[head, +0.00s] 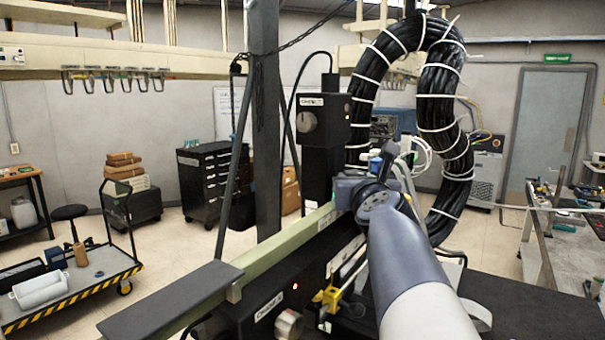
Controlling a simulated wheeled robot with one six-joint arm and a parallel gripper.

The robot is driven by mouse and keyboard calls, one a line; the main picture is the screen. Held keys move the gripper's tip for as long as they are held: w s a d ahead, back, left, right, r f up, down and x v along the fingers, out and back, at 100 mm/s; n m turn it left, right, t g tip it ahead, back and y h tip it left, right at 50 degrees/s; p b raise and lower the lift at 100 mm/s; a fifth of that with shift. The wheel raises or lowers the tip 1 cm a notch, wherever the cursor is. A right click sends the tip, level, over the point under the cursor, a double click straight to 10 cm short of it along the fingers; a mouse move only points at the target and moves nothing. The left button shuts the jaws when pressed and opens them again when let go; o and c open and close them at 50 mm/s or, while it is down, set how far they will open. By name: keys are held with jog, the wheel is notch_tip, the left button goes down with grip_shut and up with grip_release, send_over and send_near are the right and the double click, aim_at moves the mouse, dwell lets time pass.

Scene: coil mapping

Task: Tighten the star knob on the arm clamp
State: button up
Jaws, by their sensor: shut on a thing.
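My arm rises from the bottom right to the end of a pale green beam (290,238). My gripper (386,168) is small and dark here, partly hidden by my own wrist. It is at a blue-grey block (347,190) by the beam end, which looks like the arm clamp. The gripper is shut on a small part there, which I take to be the star knob. The knob itself is hidden, so its shape and how far it is turned cannot be told.
A thick black cable bundle (447,125) loops close behind and right of my gripper. A dark post (265,125) stands to the left. A yellow fitting (330,297) sits below the beam. A cart (75,300) stands left, a workbench (570,255) right.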

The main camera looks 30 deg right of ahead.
jog(key=shift+h, duration=0.3)
dwell(0.4)
jog(key=o, duration=1)
